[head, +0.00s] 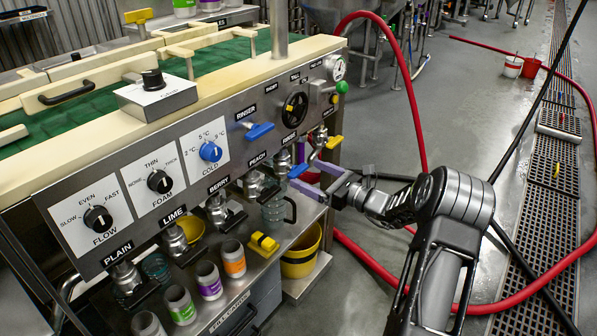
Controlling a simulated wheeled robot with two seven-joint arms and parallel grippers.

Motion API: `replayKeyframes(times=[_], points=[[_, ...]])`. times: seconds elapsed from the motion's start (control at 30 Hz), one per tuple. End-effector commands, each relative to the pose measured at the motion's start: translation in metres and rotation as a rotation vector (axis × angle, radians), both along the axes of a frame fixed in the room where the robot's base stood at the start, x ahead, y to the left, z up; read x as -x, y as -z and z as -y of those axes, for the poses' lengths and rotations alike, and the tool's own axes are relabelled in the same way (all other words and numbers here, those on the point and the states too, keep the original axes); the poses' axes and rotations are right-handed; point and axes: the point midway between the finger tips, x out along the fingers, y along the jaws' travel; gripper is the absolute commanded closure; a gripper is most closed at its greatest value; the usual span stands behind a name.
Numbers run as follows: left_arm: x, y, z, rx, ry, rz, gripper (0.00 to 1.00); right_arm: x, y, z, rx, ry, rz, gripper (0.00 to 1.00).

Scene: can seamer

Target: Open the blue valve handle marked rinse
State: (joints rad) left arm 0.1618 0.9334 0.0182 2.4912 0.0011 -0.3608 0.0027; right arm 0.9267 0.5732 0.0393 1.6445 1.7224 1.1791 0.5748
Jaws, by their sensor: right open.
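A blue valve handle (260,131) sits on the machine's grey front panel, just below a black label that reads RINSER. It points out to the right, roughly level. My right gripper (312,178) has lavender fingers and is open, low in front of the panel's right end. It is to the right of and below the blue handle, apart from it. Its fingers point left toward the row of taps. Whether they touch any tap cannot be told. My left gripper is not in view.
Below are several taps, cups and a yellow bucket (301,253). A red hose (411,90) crosses the floor.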

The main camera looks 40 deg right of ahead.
Motion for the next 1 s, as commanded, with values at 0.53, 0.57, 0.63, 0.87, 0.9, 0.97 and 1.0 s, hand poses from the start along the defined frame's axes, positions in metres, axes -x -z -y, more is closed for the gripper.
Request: replayKeyframes(times=[0.53,0.57,0.63,0.87,0.9,0.97,1.0], points=[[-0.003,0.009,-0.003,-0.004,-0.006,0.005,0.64,-0.043,0.000,-0.013,0.000,0.000,0.000,0.09],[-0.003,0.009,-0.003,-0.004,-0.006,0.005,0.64,-0.043,0.000,-0.013,0.000,0.000,0.000,0.09],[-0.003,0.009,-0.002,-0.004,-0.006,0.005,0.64,-0.043,0.000,-0.013,0.001,0.000,0.000,0.10],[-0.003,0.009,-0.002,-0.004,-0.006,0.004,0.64,-0.043,0.000,-0.013,0.001,0.000,0.000,0.29],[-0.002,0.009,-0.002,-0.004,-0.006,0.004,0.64,-0.043,0.000,-0.013,0.001,0.000,0.000,0.32],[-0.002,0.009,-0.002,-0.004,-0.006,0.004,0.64,-0.043,0.000,-0.013,0.001,0.000,0.000,0.37],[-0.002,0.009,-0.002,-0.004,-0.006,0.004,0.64,-0.043,0.000,-0.013,0.001,0.000,0.000,0.40]])
